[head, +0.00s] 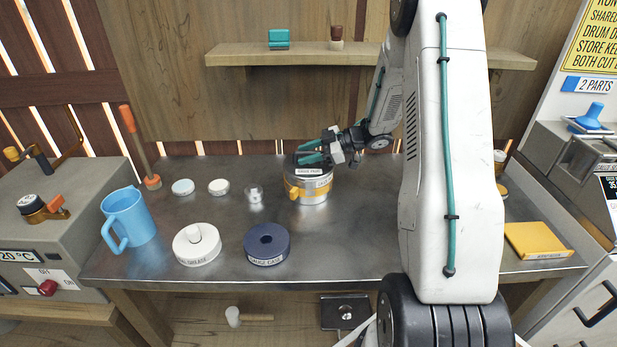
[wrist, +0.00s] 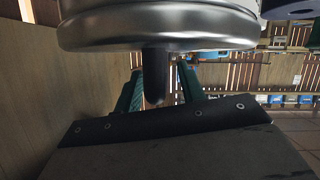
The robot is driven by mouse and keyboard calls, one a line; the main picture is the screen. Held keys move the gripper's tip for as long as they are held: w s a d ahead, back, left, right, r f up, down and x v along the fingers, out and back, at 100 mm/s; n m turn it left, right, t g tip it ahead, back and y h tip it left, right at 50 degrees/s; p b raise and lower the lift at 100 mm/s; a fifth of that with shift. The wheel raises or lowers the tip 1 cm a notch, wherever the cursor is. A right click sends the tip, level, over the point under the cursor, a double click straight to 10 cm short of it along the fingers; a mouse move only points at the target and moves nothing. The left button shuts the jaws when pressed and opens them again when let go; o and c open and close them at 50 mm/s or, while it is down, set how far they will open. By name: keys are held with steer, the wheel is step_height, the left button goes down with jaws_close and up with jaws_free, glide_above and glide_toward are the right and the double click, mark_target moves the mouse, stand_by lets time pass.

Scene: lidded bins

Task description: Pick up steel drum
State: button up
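The steel drum (head: 314,196) stands on the metal bench, a short silver cylinder with a yellow-orange fitting at its lower left and a labelled dark upper part. My gripper (head: 312,158) reaches in from the right, at the drum's top. In the wrist view the drum's shiny rim (wrist: 160,32) fills the top of the picture. A dark rounded peg (wrist: 155,78) projects from it between my teal fingers (wrist: 160,85). The fingers stand apart, with a gap visible beside the peg; contact is hard to judge. The fingertips are hidden behind the rim.
A wooden shelf (head: 300,53) hangs behind. The bench's front middle is clear.

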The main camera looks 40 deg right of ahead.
jaws_close()
stand_by(1.3)
